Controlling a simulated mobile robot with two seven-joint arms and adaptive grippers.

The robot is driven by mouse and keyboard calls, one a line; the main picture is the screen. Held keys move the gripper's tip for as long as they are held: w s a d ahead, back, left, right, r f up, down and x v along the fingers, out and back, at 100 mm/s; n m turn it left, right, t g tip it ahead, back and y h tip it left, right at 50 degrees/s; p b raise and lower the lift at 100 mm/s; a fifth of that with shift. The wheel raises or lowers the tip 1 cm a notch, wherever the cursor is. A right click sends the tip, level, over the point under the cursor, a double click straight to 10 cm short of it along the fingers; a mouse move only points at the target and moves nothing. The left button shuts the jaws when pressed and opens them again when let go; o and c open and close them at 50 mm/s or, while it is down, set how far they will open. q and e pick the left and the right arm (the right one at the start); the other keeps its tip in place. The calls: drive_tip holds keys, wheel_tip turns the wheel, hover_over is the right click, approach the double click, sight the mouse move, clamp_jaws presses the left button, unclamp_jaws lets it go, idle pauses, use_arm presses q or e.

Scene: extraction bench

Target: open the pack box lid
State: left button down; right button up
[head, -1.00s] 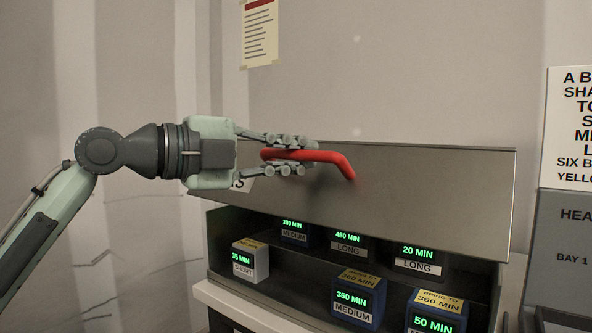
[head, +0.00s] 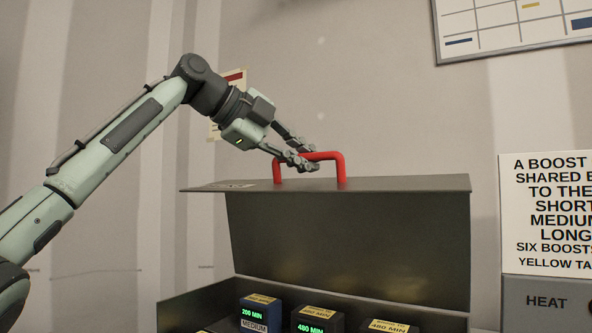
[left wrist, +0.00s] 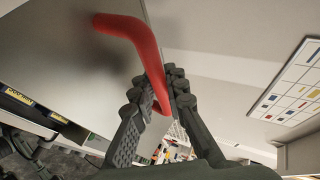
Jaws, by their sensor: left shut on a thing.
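The pack box lid (head: 400,184) is a grey metal panel, seen almost edge-on and roughly level above the open front of the box. A red bar handle (head: 341,170) stands up from its outer face. My left gripper (head: 308,160) comes in from the upper left, its fingers closed around the handle's crossbar. In the left wrist view the red handle (left wrist: 135,38) passes between the two dark fingers (left wrist: 158,95), which hide part of it. The box (head: 190,308) shows its dark interior under the lid. My right gripper is not in view.
Several small boxes with green minute readouts, such as the 200 MIN box (head: 256,314), stand inside the pack box. A text sign (head: 547,213) and a grey HEAT panel (head: 548,303) are at the right.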

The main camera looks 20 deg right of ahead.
use_arm(q)
drive_tip(key=shift+w+d+r, duration=0.75)
drive_tip(key=shift+w+d, duration=0.1)
drive_tip(key=shift+d, duration=0.2)
drive_tip(key=c, duration=1.5)
unclamp_jaws()
drive_tip(key=shift+a, duration=0.1)
drive_tip(key=shift+c, duration=0.2)
drive_tip(key=shift+f, duration=0.1)
drive_tip(key=v, duration=1.2)
drive_tip(key=shift+c, duration=0.4)
